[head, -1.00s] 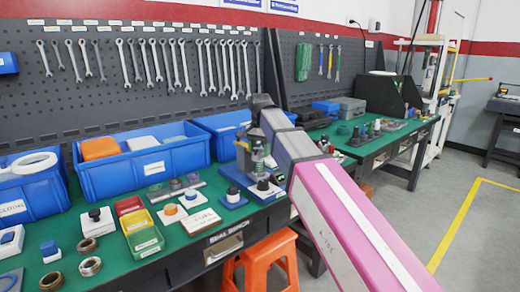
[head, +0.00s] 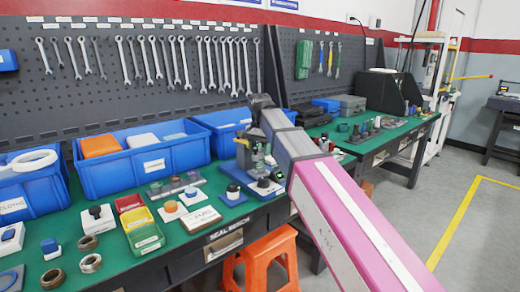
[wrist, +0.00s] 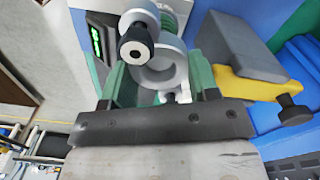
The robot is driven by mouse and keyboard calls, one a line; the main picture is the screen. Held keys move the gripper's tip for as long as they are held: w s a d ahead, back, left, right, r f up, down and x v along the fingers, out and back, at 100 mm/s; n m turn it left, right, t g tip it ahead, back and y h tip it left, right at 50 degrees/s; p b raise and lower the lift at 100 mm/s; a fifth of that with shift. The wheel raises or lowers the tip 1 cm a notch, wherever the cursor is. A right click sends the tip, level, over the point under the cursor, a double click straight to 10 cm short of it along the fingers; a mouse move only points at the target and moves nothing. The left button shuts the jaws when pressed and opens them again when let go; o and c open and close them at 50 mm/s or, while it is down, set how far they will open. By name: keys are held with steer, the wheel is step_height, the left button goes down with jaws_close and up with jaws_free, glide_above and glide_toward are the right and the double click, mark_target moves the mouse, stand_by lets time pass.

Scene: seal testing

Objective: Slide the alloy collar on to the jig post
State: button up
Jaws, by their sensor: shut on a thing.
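My gripper (wrist: 162,88) is shut on the alloy collar (wrist: 146,77), a light grey ring between the two green fingers in the wrist view. A black knob with a pale round end (wrist: 137,42) shows just above the ring, overlapping its upper left edge. I cannot tell which part is the jig post, or whether the collar touches it. In the head view my gripper (head: 257,157) hangs over the bench near a small fixture with a black knob (head: 264,182). The collar is too small to make out there.
A unit with a green display (wrist: 97,40) stands left of the ring, and a grey and yellow block (wrist: 245,85) stands to the right. Blue bins (head: 145,172) line the back of the bench.

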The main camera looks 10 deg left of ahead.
steer(key=o, duration=1.1)
steer(key=shift+w+a, duration=0.1)
steer(key=shift+a, duration=0.05)
steer(key=shift+r, duration=0.15)
steer(key=shift+c, duration=0.3)
steer(key=shift+o, duration=0.2)
steer(key=shift+w+a+r, duration=0.1)
steer(key=shift+r, duration=1.25)
steer(key=shift+d+r, duration=0.2)
steer(key=shift+r, duration=1.8)
steer(key=shift+s, duration=0.2)
